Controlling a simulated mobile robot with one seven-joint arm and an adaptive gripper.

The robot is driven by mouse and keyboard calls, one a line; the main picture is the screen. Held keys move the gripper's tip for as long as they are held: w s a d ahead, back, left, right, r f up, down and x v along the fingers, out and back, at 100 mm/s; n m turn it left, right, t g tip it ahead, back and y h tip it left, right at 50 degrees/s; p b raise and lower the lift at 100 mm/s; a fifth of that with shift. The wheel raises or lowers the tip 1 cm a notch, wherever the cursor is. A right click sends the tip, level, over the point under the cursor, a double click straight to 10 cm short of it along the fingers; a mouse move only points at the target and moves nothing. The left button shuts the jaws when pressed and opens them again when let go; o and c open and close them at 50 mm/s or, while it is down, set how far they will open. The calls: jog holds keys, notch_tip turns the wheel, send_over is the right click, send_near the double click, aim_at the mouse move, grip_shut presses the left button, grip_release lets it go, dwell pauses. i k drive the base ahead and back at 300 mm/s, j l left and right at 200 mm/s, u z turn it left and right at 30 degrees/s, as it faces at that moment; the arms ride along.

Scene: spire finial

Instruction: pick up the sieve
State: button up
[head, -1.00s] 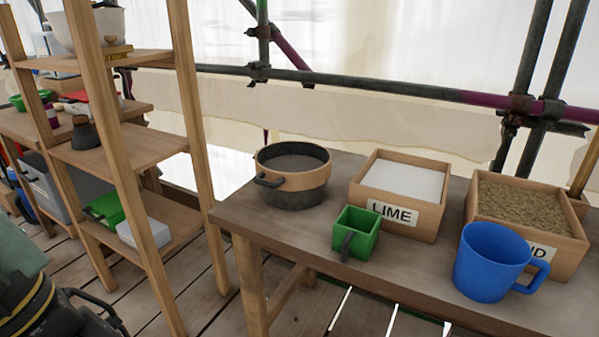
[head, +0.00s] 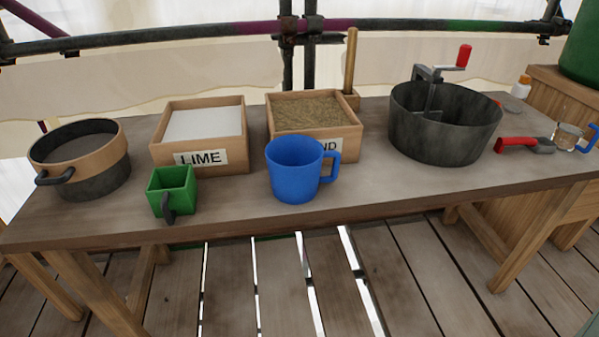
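The sieve is most likely the round vessel (head: 82,160) at the left end of the wooden workbench (head: 225,219). It has a tan wooden upper band, a dark lower part and a dark side handle facing front left. Its inside looks dark grey, and I cannot make out a mesh. It stands upright on the bench, apart from the lime box to its right. My gripper is not in view.
A lime box (head: 235,160), sand box (head: 345,145), green square scoop (head: 172,186), blue mug (head: 293,170) and dark crank-handled pot (head: 445,125) stand on the bench. A red-handled tool (head: 520,145) lies right. The front bench strip is mostly clear.

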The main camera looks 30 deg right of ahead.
aim_at(75, 151)
jog(key=j+z, duration=1.1)
jog(key=k+l, duration=0.05)
